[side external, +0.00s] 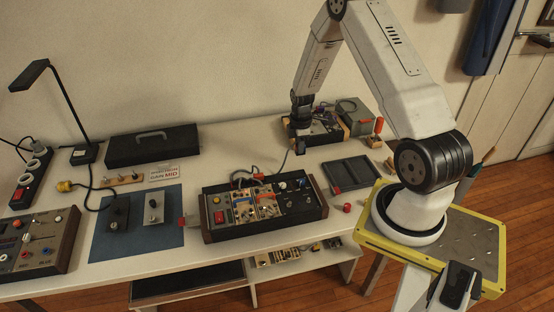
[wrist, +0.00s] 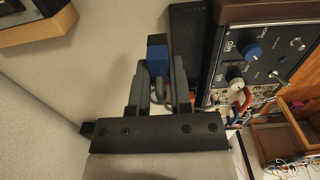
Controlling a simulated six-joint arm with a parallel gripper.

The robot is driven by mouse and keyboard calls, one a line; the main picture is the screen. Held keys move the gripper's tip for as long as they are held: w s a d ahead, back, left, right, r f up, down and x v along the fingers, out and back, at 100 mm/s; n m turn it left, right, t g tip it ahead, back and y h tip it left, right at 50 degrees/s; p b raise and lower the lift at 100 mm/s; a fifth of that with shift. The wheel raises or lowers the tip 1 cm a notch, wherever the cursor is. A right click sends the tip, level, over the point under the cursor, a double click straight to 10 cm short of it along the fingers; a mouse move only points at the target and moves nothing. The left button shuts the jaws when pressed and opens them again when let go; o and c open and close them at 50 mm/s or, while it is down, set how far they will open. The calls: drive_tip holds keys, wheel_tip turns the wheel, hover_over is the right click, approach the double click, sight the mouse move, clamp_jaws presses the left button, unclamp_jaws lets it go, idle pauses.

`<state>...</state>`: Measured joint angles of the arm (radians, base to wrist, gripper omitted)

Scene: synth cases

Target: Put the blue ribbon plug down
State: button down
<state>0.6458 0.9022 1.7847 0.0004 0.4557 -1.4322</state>
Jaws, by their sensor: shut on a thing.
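In the wrist view, the blue ribbon plug (wrist: 157,53) sits between the two dark fingers of my gripper (wrist: 159,68). The gripper is shut on it, and a grey cable loops back from the plug between the fingers. In the side view, my gripper (side external: 299,146) points down over the back of the table, at the left side of the rear synth case (side external: 325,127). The plug is too small to make out there. A thin dark cable (side external: 283,166) runs from near the gripper toward the front synth case (side external: 316,212).
A grey tray (side external: 350,173) lies right of the front case, with a small red cap (side external: 347,208) nearby. A blue mat (side external: 168,234) with two small modules lies left. A black case (side external: 152,142), lamp (side external: 84,152) and power strip (side external: 33,178) stand behind. Bare tabletop shows between the cases.

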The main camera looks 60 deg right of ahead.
drive_tip(key=shift+w+d+f, duration=0.3)
drive_tip(key=shift+w+f, duration=0.2)
drive_tip(key=shift+f, duration=0.2)
drive_tip(key=shift+w+d+f, duration=0.3)
drive_tip(key=shift+w+f, duration=0.2)
drive_tip(key=shift+f, duration=0.2)
drive_tip(key=shift+w+d+f, duration=0.3)
drive_tip(key=shift+w+f, duration=0.2)
drive_tip(key=shift+f, duration=0.2)
drive_tip(key=shift+w+f, duration=0.15)
drive_tip(key=shift+f, duration=0.05)
drive_tip(key=shift+d+f, duration=0.15)
drive_tip(key=shift+f, duration=1.45)
drive_tip(key=shift+f, duration=0.15)
drive_tip(key=c, duration=0.5)
unclamp_jaws()
drive_tip(key=shift+c, duration=0.2)
drive_tip(key=shift+w, duration=0.1)
wheel_tip(320, 180, up, 12)
